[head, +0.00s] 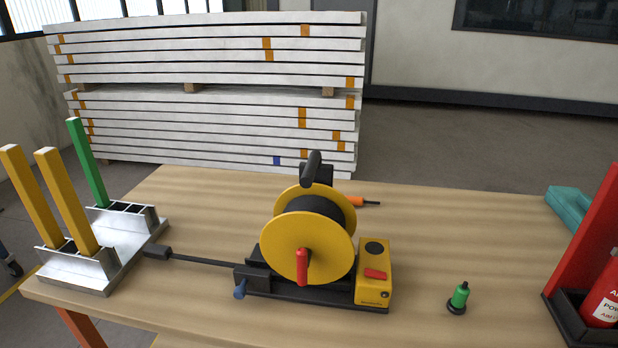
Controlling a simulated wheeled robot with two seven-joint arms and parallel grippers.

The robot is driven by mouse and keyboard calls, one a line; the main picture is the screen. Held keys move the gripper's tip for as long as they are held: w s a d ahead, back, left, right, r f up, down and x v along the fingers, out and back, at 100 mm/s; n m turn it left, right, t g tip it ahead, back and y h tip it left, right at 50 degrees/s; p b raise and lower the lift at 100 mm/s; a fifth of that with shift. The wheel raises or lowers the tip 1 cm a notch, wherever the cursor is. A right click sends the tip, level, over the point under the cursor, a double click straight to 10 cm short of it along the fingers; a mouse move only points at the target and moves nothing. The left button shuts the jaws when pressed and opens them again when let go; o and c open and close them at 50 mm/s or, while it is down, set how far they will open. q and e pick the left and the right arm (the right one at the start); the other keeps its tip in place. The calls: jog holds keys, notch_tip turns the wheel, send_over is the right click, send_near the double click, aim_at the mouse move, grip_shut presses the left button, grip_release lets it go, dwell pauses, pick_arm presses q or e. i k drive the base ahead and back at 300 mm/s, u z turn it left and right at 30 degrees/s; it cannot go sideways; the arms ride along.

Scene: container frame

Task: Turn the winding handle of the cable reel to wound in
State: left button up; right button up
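The cable reel (283,240) stands in the middle of the wooden table, with a yellow disc facing me and black cable wound behind it. Its red winding handle (302,266) sticks out from the lower middle part of the yellow disc. A black carrying grip (312,168) is on top. A yellow box (374,272) with a red switch is at its right end. A black bar with a block at its end reaches left from the reel's base. An orange-tipped cable end (357,201) lies behind the reel. Neither of my grippers shows in the head view.
A metal holder (75,268) with yellow and green upright bars stands at the left. A small green-topped item (459,296) stands right of the reel. A red stand with an extinguisher (606,298) and a teal object (569,203) are at the right. The table (450,230) is clear between them.

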aim_at(308, 239)
jog(key=k, duration=1.3)
jog(key=u, duration=0.9)
jog(key=i, duration=1.75)
jog(key=z, duration=0.75)
